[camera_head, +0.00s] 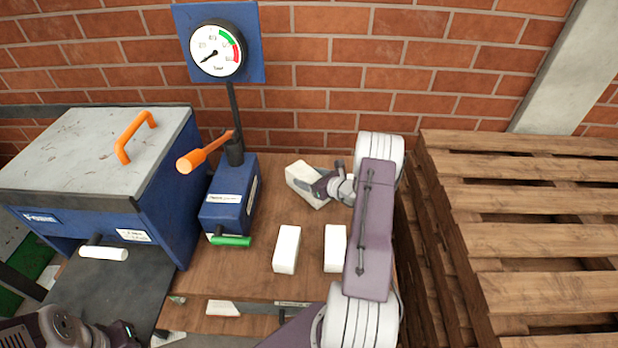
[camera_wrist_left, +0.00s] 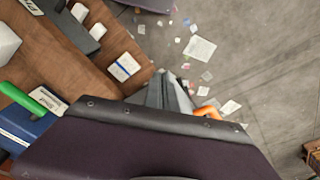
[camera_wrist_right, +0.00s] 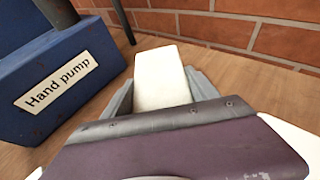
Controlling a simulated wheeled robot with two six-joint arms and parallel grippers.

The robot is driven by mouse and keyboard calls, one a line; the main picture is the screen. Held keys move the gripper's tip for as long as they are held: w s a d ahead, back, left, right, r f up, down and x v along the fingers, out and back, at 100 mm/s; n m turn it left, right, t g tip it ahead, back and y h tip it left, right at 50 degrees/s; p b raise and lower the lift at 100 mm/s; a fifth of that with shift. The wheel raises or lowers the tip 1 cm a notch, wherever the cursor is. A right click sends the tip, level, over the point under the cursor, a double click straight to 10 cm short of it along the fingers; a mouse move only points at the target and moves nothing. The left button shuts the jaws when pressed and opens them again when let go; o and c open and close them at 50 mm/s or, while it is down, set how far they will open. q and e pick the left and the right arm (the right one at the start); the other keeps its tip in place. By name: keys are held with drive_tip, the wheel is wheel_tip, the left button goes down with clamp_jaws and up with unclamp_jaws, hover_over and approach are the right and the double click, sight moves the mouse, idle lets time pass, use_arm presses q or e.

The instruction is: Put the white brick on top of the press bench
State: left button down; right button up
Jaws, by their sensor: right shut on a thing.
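A white brick (camera_head: 303,186) is at the back of the wooden bench (camera_head: 190,262), right of the blue hand pump (camera_head: 229,197). My right gripper (camera_head: 318,187) is shut on this brick; the right wrist view shows the brick (camera_wrist_right: 162,78) between both fingers. I cannot tell whether it touches the bench top. Two more white bricks, a left one (camera_head: 287,249) and a right one (camera_head: 335,248), stand apart nearer the front. My left gripper (camera_head: 124,336) is low at the left; in the left wrist view its fingers (camera_wrist_left: 168,88) are together and empty.
A blue machine (camera_head: 165,215) with a grey lid and orange handle stands at the left. A gauge (camera_head: 216,50) rises behind the pump, near the brick wall (camera_head: 330,75). Stacked wooden pallets (camera_head: 540,200) stand close on the right. Paper scraps (camera_wrist_left: 200,49) litter the floor.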

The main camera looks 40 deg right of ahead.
drive_tip(key=shift+f, duration=0.2)
drive_tip(key=o, duration=1.8)
drive_tip(key=shift+c, duration=0.2)
drive_tip(key=shift+r, duration=0.1)
